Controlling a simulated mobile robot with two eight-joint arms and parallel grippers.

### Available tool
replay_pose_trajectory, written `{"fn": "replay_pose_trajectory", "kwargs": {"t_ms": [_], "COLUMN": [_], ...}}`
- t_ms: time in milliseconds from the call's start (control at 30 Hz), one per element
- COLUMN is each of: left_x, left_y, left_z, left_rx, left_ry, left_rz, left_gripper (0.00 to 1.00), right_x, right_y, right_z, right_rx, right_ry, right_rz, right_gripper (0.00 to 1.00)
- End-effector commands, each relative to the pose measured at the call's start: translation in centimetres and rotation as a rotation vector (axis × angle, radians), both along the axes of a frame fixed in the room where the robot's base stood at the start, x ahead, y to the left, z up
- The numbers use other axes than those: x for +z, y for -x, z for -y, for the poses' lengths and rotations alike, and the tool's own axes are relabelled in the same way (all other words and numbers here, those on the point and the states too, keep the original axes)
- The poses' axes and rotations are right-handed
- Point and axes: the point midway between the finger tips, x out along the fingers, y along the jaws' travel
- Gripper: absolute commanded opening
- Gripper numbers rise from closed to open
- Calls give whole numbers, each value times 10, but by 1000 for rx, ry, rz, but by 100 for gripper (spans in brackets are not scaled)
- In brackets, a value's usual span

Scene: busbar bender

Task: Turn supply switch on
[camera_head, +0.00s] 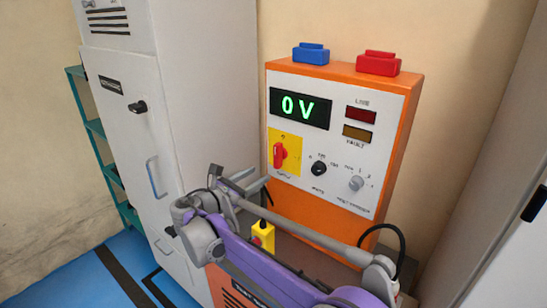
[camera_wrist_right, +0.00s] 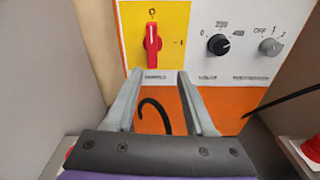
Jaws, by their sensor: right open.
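The supply switch is a red rotary handle (camera_head: 280,155) on a yellow plate (camera_head: 291,143), at the lower left of the orange-edged panel (camera_head: 337,120). In the right wrist view the red handle (camera_wrist_right: 152,40) stands upright, toward the "0" mark above it; another mark sits to its right. My right gripper (camera_head: 256,178) is open and empty, in front of and below the switch. In the wrist view its two fingers (camera_wrist_right: 159,76) point at the panel, one either side of the handle's line, apart from it. The display (camera_head: 300,108) reads 0 V. My left gripper is not in view.
A black knob (camera_head: 318,168) and a grey knob (camera_head: 356,183) are right of the switch. Blue (camera_head: 311,54) and red (camera_head: 378,63) blocks sit on top of the panel box. A grey cabinet (camera_head: 135,130) stands close at left.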

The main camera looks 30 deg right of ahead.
Motion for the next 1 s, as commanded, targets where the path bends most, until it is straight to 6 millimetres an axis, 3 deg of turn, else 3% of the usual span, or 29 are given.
{"fn": "replay_pose_trajectory", "kwargs": {"t_ms": [233,700,1000], "left_x": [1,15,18], "left_y": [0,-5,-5], "left_z": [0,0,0], "left_rx": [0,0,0], "left_ry": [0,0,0], "left_rz": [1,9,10], "left_gripper": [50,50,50], "right_x": [11,11,10], "right_y": [-19,-49,-56], "right_z": [2,78,94], "right_rx": [1,0,3], "right_ry": [110,104,103], "right_rz": [-51,-48,-48], "right_gripper": [55,55,55]}}
